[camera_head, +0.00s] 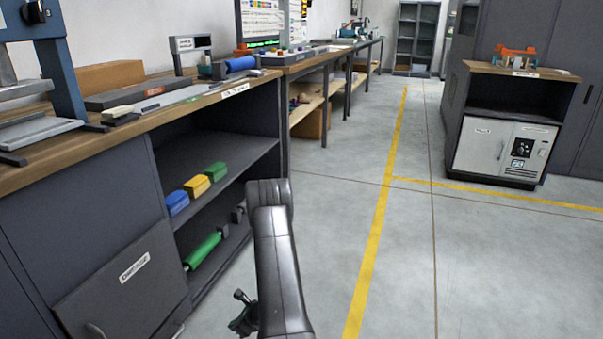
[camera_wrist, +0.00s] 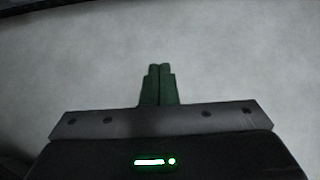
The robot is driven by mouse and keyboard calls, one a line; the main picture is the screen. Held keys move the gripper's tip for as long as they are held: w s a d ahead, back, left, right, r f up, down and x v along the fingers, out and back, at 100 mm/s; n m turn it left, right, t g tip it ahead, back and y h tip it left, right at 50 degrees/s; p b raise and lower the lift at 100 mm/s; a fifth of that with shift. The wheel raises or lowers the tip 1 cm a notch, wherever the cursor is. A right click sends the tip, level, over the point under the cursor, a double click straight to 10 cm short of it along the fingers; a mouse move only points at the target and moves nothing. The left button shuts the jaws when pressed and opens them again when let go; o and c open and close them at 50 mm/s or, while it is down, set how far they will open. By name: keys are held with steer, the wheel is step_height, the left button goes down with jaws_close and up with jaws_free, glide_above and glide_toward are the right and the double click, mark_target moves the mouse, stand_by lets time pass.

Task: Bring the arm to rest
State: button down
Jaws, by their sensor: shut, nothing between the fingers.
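My gripper (camera_wrist: 160,68) shows in the wrist view as two green fingers lying side by side. It is shut and holds nothing, and pale grey floor fills most of the view beyond it. In the head view my dark arm (camera_head: 277,260) extends down in front of the workbench, over the floor. A small dark part (camera_head: 243,315) at the lower end of the arm shows beside it; its jaws cannot be made out there.
A wooden-topped workbench (camera_head: 150,105) with open shelves runs along the left. Its shelves hold blue, yellow and green blocks (camera_head: 196,186) and a green roller (camera_head: 204,250). A cabinet (camera_head: 503,140) stands at the right. The floor between, with yellow lines (camera_head: 376,230), is clear.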

steer(key=s+d+p, duration=0.1)
steer(key=s+d, duration=0.2)
steer(key=d, duration=0.7)
steer(key=shift+s, duration=0.3)
steer(key=shift+s+r, duration=0.1)
